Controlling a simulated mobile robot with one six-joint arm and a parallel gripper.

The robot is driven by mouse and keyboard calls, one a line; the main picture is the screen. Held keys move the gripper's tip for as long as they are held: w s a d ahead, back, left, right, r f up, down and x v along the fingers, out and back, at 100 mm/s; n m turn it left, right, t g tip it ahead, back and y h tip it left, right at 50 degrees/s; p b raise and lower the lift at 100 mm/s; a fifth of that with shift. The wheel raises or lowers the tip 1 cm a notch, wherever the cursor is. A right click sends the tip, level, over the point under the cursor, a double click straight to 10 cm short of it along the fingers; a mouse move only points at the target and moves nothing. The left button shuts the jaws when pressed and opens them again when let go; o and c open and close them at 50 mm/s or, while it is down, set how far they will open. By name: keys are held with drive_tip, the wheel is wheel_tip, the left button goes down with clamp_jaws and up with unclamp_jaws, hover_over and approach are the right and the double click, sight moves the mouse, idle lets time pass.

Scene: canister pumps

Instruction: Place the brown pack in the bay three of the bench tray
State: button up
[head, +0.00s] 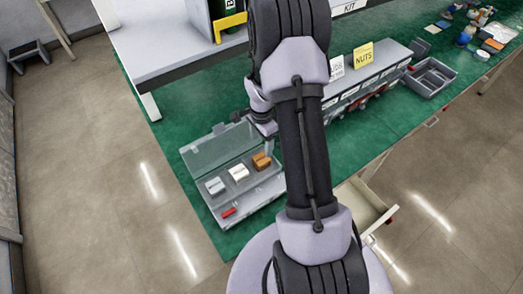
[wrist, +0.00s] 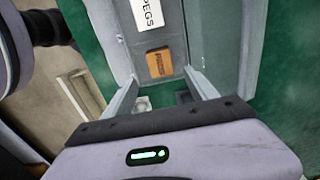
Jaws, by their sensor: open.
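The brown pack (head: 261,161) lies at the right end of a row of packs in the grey bench tray (head: 250,203). In the head view my gripper (head: 266,127) is partly hidden by my arm, over the tray's far right end. Bay numbers are not readable.
A white pack (head: 239,172), a grey-white pack (head: 215,186) and a red piece (head: 229,212) are in the tray. Its clear lid (head: 212,148) stands open along the back. A bin row with a yellow NUTS card (head: 363,54) and an empty grey bin (head: 431,76) stand to the right.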

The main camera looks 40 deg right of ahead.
drive_tip(key=s+a+r+n+t, duration=0.1)
drive_tip(key=a+r+n, duration=0.1)
drive_tip(key=a+r, duration=0.45)
drive_tip(key=s+a+r+n+t, duration=0.1)
drive_tip(key=s+a+r+n, duration=0.15)
drive_tip(key=r, duration=0.75)
drive_tip(key=s+a+r+n+t, duration=0.1)
drive_tip(key=a+r+n, duration=0.2)
drive_tip(key=a+r, duration=0.4)
drive_tip(key=s+a+r+n+t+y, duration=0.1)
drive_tip(key=s+a+r+n, duration=0.2)
drive_tip(key=s, duration=0.3)
drive_tip(key=s+a+r+n+t+y, duration=0.1)
drive_tip(key=s+a+r+n, duration=0.2)
drive_tip(key=s, duration=0.4)
drive_tip(key=a+r, duration=0.1)
drive_tip(key=a, duration=0.1)
drive_tip(key=shift+a+r+n+t, duration=0.2)
drive_tip(key=shift+a+n+t, duration=0.15)
drive_tip(key=shift+a+t, duration=0.05)
